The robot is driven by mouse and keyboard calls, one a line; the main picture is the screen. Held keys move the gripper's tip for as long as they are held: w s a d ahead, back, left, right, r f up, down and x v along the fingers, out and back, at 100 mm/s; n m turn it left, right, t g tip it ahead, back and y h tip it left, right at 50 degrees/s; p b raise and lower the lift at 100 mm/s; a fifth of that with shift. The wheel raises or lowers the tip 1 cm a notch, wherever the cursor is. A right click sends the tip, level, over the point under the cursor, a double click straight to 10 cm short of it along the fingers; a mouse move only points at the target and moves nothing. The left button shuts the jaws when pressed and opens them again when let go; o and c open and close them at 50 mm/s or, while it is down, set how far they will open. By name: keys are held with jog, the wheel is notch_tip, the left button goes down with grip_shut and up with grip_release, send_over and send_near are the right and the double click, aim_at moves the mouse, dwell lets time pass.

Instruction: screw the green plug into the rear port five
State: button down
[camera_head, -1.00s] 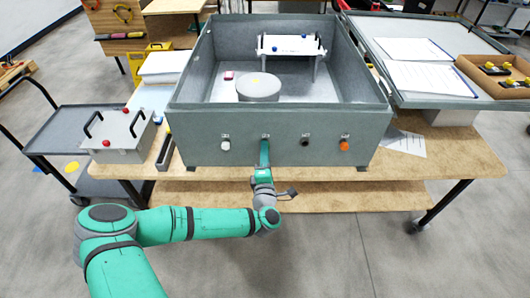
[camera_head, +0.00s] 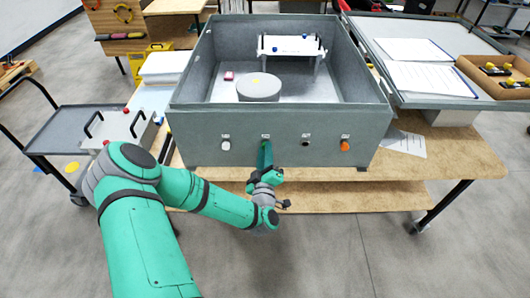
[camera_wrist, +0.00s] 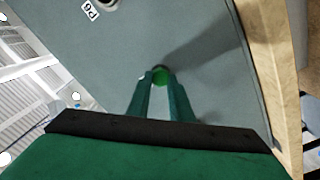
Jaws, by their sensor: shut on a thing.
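The green plug (camera_wrist: 160,76) sits against the grey wall of the analyser box in the wrist view, between my fingertips. My gripper (camera_wrist: 158,84) is shut on it, with both fingers pointing at the wall. In the head view my gripper (camera_head: 266,146) is at the second port from the left on the near wall of the box (camera_head: 200,125). The port itself is hidden behind the plug and fingers. How deep the plug is seated cannot be told.
A white plug (camera_head: 225,145) is left of my gripper. A dark open port (camera_head: 306,141) and an orange plug (camera_head: 344,145) are to the right. The wrist view shows a P6 label (camera_wrist: 91,10). The wooden table (camera_head: 450,150) lies below.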

jog(key=shift+a+m, duration=0.1)
jog(key=shift+m, duration=0.4)
jog(key=c, duration=1.5)
grip_release()
jog(key=shift+c, duration=0.2)
